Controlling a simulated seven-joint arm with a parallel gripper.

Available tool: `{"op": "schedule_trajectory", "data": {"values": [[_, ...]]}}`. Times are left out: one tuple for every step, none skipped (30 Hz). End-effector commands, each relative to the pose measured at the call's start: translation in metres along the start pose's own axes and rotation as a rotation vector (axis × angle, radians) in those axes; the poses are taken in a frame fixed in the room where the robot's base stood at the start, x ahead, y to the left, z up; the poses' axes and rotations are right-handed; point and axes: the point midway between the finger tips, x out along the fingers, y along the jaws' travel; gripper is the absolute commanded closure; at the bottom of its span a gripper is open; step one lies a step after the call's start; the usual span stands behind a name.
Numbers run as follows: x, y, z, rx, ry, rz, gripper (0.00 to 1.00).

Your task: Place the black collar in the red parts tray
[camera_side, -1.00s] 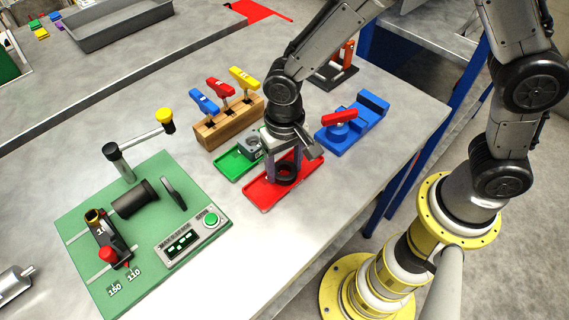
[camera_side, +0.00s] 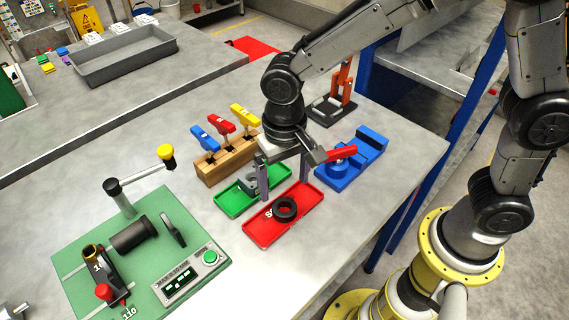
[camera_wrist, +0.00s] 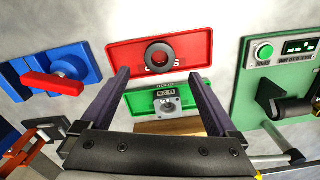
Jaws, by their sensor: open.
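The black collar (camera_side: 285,208) lies flat in the red parts tray (camera_side: 262,232), a ring with its hole facing up. In the wrist view the collar (camera_wrist: 160,56) sits near the middle of the red tray (camera_wrist: 121,57). My gripper (camera_side: 283,192) is open and empty, raised above the trays. In the wrist view its two fingers (camera_wrist: 155,90) are spread wide, with the collar beyond them and apart from both.
A green tray (camera_side: 231,204) beside the red one holds a grey flanged part (camera_wrist: 167,103). A wooden block (camera_side: 222,166) with coloured-handled tools stands behind. A blue fixture (camera_side: 352,165) with a red handle is close right.

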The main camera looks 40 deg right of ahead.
Motion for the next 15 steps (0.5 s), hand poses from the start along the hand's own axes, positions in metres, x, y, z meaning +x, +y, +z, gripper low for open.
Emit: {"op": "schedule_trajectory", "data": {"values": [[-0.011,-0.001,-0.001,0.0,0.004,-0.004,0.05],[-0.016,-0.001,-0.001,0.0,0.003,-0.003,0.05],[-0.022,-0.001,-0.001,0.0,0.003,-0.003,0.05],[-0.027,-0.001,-0.001,0.0,0.003,-0.003,0.05],[-0.031,-0.001,-0.001,0.0,0.003,-0.003,0.05],[-0.036,-0.001,-0.001,0.0,0.002,-0.002,0.05],[-0.038,-0.001,0.0,0.0,0.002,-0.002,0.05],[-0.041,0.0,0.0,0.0,0.001,-0.001,0.05],[-0.043,0.0,0.0,0.0,0.0,0.0,0.05],[-0.045,0.0,0.0,0.0,0.0,0.0,0.05],[-0.046,0.0,0.0,0.0,0.0,0.0,0.05],[-0.048,0.0,0.0,0.0,0.0,0.0,0.05],[-0.048,0.0,0.0,0.0,0.0,0.0,0.05],[-0.048,0.0,0.0,0.0,0.0,0.0,0.05],[-0.049,0.0,0.0,0.0,0.0,0.0,0.05]]}}
